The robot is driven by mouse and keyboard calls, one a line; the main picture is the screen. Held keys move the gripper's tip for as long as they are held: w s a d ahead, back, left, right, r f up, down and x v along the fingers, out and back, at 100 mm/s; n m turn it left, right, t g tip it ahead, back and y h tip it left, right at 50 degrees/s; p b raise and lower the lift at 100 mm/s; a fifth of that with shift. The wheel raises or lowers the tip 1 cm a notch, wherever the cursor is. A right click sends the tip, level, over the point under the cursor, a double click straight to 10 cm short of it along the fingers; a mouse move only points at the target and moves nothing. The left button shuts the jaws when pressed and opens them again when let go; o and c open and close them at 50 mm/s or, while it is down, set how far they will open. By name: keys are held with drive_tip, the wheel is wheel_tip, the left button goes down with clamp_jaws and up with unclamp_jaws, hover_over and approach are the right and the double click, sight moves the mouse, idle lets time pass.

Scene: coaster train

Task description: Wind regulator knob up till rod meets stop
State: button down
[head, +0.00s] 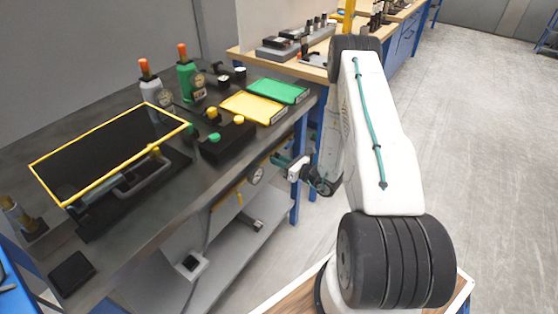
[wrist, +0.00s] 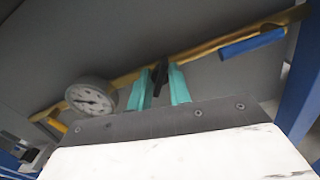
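My gripper (wrist: 160,84) has two teal fingers, standing apart beneath the bench. A small dark knob (wrist: 159,73) on a yellow pipe (wrist: 203,49) shows between the fingertips in the wrist view. I cannot tell whether the fingers touch it or how far they reach around it. A round white-faced gauge (wrist: 91,98) is on the same pipe, left of the fingers; it also shows in the head view (head: 257,175), left of my gripper (head: 281,160). The gauge reading is too small to make out.
A blue lever handle (wrist: 252,43) is on the pipe to the right. The dark bench (head: 105,262) overhangs the pipe, with a blue leg (head: 299,150) close to my gripper. A yellow-edged guard (head: 110,192) and two trays stand on top. Floor to the right is clear.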

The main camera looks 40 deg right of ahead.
drive_tip(key=shift+m, duration=0.7)
drive_tip(key=c, duration=1.3)
unclamp_jaws()
drive_tip(key=shift+s, duration=0.1)
drive_tip(key=v, duration=0.7)
drive_tip(key=shift+s+d, duration=0.15)
drive_tip(key=shift+s, duration=0.15)
